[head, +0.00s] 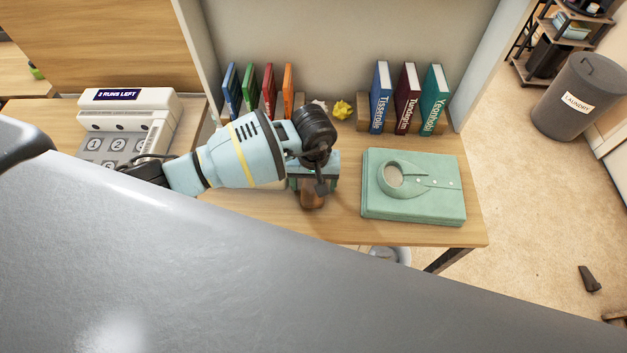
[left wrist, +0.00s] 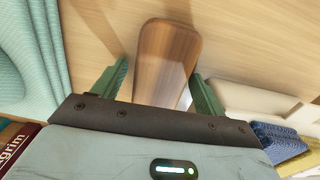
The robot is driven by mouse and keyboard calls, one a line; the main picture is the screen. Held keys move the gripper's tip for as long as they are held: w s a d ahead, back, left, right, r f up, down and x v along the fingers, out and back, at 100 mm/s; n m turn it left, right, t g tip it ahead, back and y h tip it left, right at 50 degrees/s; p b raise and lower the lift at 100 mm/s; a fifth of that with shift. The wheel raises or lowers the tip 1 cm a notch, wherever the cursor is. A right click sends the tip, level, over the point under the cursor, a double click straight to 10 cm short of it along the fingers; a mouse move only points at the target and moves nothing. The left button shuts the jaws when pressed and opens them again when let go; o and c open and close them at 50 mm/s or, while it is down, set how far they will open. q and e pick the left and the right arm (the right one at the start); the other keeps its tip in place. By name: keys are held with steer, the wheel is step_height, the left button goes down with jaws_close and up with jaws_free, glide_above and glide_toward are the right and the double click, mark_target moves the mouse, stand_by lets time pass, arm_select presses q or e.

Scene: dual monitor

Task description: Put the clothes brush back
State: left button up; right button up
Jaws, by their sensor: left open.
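The clothes brush (left wrist: 165,60) shows its brown wooden back in the left wrist view. In the head view a part of its brown wood (head: 312,199) shows on the desk under my left gripper (head: 314,185). My left gripper points down over the brush, with its two green fingers apart. In the left wrist view the brush lies between the fingers, with a gap near each fingertip. The near end of the brush is hidden behind the gripper's body. My right gripper is not in view.
A folded green shirt (head: 435,207) lies right of the gripper. Books (head: 381,95) stand along the back at both sides of a crumpled yellow paper (head: 342,109). A white keypad machine (head: 118,135) is at left. A laundry bin (head: 577,105) stands on the floor.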

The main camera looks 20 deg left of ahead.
mark_target(314, 182)
arm_select(q)
steer(key=shift+r, duration=0.25)
step_height(314, 182, up, 12)
steer(key=shift+p, duration=0.3)
steer(key=shift+f, duration=0.15)
